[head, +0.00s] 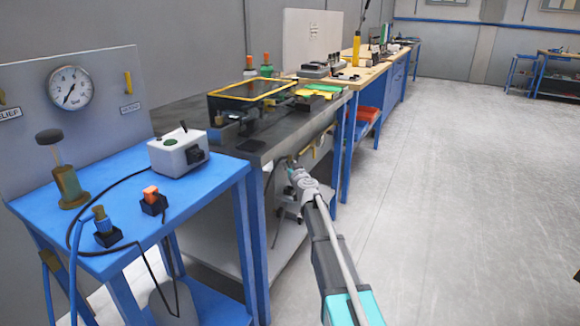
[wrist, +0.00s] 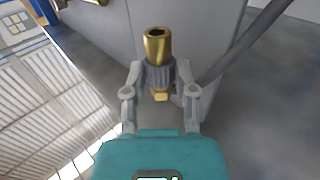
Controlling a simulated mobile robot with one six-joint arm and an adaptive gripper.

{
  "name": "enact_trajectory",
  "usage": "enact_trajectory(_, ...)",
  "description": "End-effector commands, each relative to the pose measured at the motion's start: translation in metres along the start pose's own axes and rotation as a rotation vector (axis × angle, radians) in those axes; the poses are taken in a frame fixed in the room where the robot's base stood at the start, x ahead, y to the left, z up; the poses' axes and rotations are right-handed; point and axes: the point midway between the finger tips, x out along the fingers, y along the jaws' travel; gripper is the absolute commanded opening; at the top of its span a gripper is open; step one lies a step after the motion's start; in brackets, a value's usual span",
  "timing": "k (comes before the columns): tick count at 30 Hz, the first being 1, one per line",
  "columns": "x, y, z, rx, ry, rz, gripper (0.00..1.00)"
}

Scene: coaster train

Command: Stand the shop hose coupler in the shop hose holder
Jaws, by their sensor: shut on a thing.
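My gripper (head: 292,168) reaches out low in front of the dark bench's near side, to the right of the blue table. In the wrist view my gripper (wrist: 160,80) is shut on a brass coupler (wrist: 158,45) with a grey ribbed collar, which I take to be the shop hose coupler. Its open brass end points up in the picture, and a finger is on each side of the collar. The coupler is too small to make out in the head view. I cannot tell which fitting is the shop hose holder.
The blue table (head: 92,182) carries a black block (head: 108,238) with a blue-collared coupler, another black block (head: 153,206) with an orange top, a brass fitting (head: 70,187) and a grey-white box (head: 178,154). The dark bench (head: 185,110) stands behind. Open floor (head: 430,200) lies right.

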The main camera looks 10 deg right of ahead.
Motion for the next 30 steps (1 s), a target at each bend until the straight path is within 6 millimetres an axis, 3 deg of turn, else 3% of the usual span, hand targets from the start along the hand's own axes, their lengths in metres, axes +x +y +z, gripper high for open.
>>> enact_trajectory(8,0.0,-0.001,0.007,0.0,0.0,0.006,0.0)
enact_trajectory(30,-0.001,0.002,0.054,0.0,0.0,0.01,0.0)
